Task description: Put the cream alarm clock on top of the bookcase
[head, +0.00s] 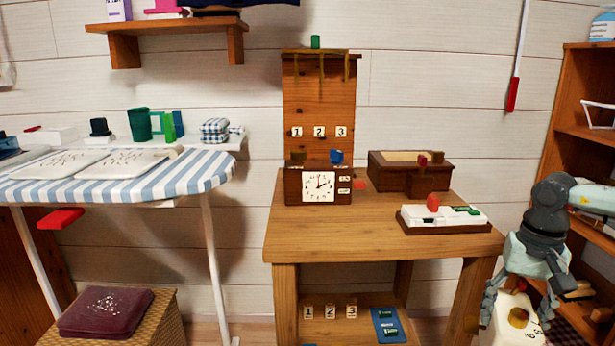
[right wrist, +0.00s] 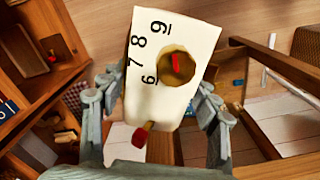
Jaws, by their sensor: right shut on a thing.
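My right gripper (head: 517,300) is at the lower right of the head view, pointing down, to the right of the wooden table. It is shut on the cream alarm clock (head: 507,330), a cream block with a round gold knob. In the right wrist view the clock (right wrist: 147,62) shows black digits, a red mark on the knob and a small red-tipped peg, between the two fingers (right wrist: 155,100). The wooden bookcase (head: 570,95) stands at the right edge, beside and behind my right arm. Its top is partly cut off by the frame. My left gripper is not in view.
A blue and white rounded thing (head: 602,27) is on the bookcase top; a white wire-like item (head: 599,115) is on a shelf. The wooden table (head: 365,235) carries a brown-cased clock (head: 318,186), a box (head: 400,165) and a white device (head: 445,216). An ironing board (head: 200,172) stands left.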

